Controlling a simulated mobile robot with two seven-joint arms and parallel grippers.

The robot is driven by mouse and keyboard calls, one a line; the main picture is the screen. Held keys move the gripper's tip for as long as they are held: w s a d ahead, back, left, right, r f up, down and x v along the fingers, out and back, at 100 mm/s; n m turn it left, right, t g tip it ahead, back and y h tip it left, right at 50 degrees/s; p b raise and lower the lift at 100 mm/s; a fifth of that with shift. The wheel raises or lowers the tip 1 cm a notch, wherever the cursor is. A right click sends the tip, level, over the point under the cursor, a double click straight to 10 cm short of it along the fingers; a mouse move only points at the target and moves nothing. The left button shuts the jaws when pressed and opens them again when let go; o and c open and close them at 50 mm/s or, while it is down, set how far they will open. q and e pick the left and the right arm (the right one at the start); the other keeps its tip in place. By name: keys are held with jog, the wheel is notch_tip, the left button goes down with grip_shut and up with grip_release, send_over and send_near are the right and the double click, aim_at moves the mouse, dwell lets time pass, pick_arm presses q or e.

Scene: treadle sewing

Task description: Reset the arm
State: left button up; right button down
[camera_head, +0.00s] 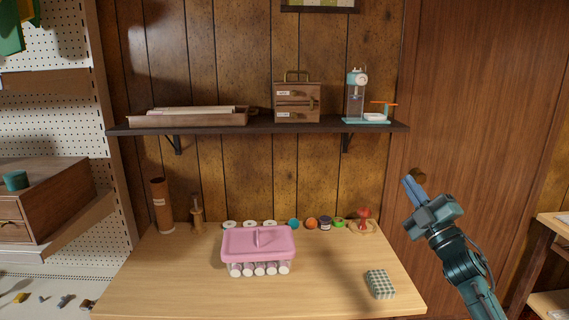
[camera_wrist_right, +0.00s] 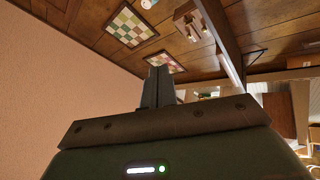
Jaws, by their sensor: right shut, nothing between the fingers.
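My right gripper (camera_head: 412,188) is raised at the right of the head view, in front of the wood-panelled wall and to the right of the table. Its fingers are together and hold nothing. In the right wrist view the closed fingers (camera_wrist_right: 158,87) point away into the room, with no object between them. My left gripper is not in the head view.
A light wooden table (camera_head: 160,285) carries a pink-lidded box (camera_head: 258,242), a checked block (camera_head: 380,284), and several small round items along its back edge. A dark shelf (camera_head: 260,126) hangs above. A pegboard (camera_head: 110,195) stands left. The table's front left is clear.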

jog(key=w+d+f+m+g+h, duration=0.1)
jog(key=d+f+m+g+h, duration=0.2)
jog(key=f+m+h, duration=0.4)
jog(key=w+d+f+m+g+h, duration=0.2)
jog(key=d+f+m+g+h, duration=0.15)
jog(key=f+m, duration=0.35)
jog(key=s+a+f+g+y, duration=0.1)
jog(key=s+a+f+y, duration=0.2)
jog(key=s+a+f, duration=0.6)
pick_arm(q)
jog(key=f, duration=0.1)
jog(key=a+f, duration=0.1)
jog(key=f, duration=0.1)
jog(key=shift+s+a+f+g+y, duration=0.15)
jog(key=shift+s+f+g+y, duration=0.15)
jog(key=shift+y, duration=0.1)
pick_arm(e)
jog(key=s+a+f+g+y, duration=0.1)
jog(key=s+a+f, duration=0.2)
jog(key=s, duration=0.7)
jog(key=s+a+f+g+y, duration=0.1)
jog(key=s+a+f, duration=0.3)
jog(key=s, duration=0.6)
jog(key=s+a+f+g+y, duration=0.1)
jog(key=s+a+f+g, duration=0.1)
jog(key=s+a+f, duration=0.2)
jog(key=s+f, duration=0.3)
jog(key=s, duration=0.3)
jog(key=shift+a+m, duration=0.2)
jog(key=shift+m, duration=0.1)
